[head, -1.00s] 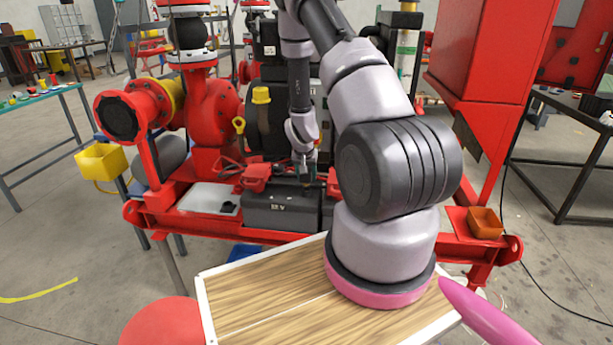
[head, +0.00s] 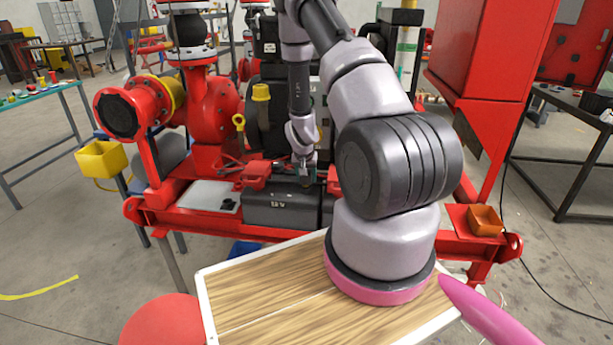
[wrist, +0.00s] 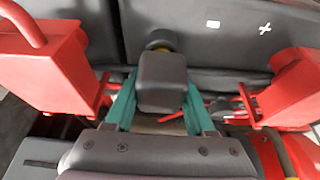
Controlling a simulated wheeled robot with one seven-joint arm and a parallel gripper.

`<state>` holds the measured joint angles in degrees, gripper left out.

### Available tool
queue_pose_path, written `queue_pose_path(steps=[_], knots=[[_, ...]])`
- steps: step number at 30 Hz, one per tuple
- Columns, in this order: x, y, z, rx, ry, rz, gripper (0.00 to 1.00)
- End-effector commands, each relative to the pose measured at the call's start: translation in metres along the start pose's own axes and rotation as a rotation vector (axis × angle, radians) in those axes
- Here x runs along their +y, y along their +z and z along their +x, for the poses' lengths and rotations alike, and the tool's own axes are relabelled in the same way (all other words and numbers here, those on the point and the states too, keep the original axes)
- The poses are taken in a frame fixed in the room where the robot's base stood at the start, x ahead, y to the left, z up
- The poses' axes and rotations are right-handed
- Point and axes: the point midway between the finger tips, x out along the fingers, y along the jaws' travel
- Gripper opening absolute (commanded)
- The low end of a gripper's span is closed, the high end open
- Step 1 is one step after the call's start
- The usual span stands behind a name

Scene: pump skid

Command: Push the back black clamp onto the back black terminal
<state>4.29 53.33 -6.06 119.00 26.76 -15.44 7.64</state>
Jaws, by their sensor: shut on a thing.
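My gripper (wrist: 160,100) has teal fingers, one on each side of a black block-shaped clamp (wrist: 163,82), and is shut on it. In the head view my gripper (head: 306,172) is low over the back of the dark battery (head: 278,207). A round dark post with a tan ring (wrist: 160,42), which looks like the black terminal, shows just beyond the clamp in the wrist view. The clamp's body overlaps it in the picture, so I cannot tell whether they touch or how far the clamp is seated. The clamp is too small to make out in the head view.
Red clamps stand close on the left (wrist: 50,62) and right (wrist: 292,88) of my fingers. A red clamp (head: 256,174) also shows on the battery's left. The red skid frame (head: 160,218) surrounds the battery, with a red cabinet (head: 495,50) at the right.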

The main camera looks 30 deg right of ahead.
Motion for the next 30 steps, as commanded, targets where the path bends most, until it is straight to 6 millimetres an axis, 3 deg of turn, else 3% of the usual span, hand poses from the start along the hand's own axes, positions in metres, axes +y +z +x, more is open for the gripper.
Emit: queue_pose_path(steps=[30], knots=[[0.000,0.006,0.016,0.000,0.000,0.000,0.00]])
